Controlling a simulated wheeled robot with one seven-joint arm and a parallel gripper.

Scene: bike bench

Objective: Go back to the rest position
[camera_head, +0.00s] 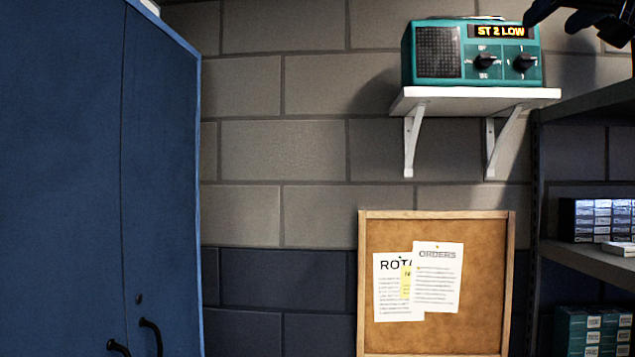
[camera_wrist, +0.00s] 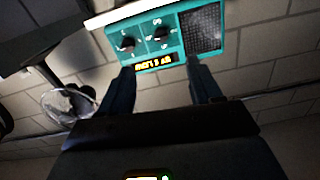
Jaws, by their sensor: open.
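My gripper (camera_wrist: 159,67) is open and empty in the wrist view, its two dark fingers spread apart. A teal radio (camera_head: 472,53) sits on a white wall shelf (camera_head: 475,97) in the head view; its lit display reads "ST 2 LOW". The radio also shows upside down beyond my fingertips in the wrist view (camera_wrist: 178,36). I cannot tell how far the fingertips are from it. A dark part of my arm or gripper shows at the top right corner of the head view, cut off by the frame edge.
A blue cabinet (camera_head: 70,180) fills the left. A cork board (camera_head: 480,320) with pinned papers hangs below the radio shelf. A dark rack (camera_head: 590,255) with small boxes stands at the right. A round wire-like object (camera_wrist: 66,103) shows at the left in the wrist view.

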